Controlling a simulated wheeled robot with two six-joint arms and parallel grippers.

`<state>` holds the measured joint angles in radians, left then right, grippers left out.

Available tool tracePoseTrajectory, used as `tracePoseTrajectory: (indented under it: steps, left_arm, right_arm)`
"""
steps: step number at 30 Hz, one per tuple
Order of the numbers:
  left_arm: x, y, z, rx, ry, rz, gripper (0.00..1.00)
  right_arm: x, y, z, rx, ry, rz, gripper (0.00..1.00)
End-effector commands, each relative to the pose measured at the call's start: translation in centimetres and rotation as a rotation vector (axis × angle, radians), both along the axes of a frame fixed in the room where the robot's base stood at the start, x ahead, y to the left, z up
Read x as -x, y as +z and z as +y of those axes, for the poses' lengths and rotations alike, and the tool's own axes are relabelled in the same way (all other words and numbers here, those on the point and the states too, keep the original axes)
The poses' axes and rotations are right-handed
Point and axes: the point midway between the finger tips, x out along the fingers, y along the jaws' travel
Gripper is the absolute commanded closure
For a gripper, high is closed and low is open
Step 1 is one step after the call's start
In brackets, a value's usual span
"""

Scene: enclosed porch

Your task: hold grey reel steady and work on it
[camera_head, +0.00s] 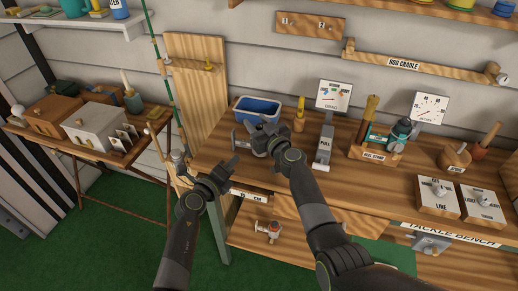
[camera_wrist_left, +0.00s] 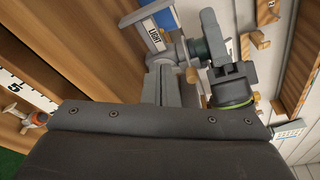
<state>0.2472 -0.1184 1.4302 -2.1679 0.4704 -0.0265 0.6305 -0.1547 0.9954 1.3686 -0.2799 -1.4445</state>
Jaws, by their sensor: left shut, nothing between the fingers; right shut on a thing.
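The grey reel (camera_head: 258,147) is at the left end of the tackle bench, partly hidden by my right gripper. It also shows in the left wrist view (camera_wrist_left: 188,48). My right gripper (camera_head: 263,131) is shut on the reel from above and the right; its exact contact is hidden. My left gripper (camera_head: 233,163) is shut and empty, a little left of and below the reel at the bench's left edge. In the left wrist view its closed fingers (camera_wrist_left: 168,85) point toward the reel; I cannot tell whether they touch it.
A blue bin (camera_head: 257,105) stands just behind the reel. Another reel (camera_head: 271,230) sits on the lower shelf. A green rod (camera_head: 160,70) stands at left.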

Motion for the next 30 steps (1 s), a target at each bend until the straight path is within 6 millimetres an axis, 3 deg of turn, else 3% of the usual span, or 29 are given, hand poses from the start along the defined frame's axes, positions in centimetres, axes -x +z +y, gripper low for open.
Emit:
tracePoseTrajectory:
  steps: [10,30]
  left_arm:
    - [-3.2,0.0,-0.9,0.000,-0.002,0.001,1.00]
    - [-3.4,0.0,-1.2,0.001,-0.001,0.001,1.00]
  right_arm:
    - [0.0,0.0,0.0,0.000,-0.001,0.000,0.91]
    - [0.0,0.0,0.0,0.000,-0.001,0.000,0.91]
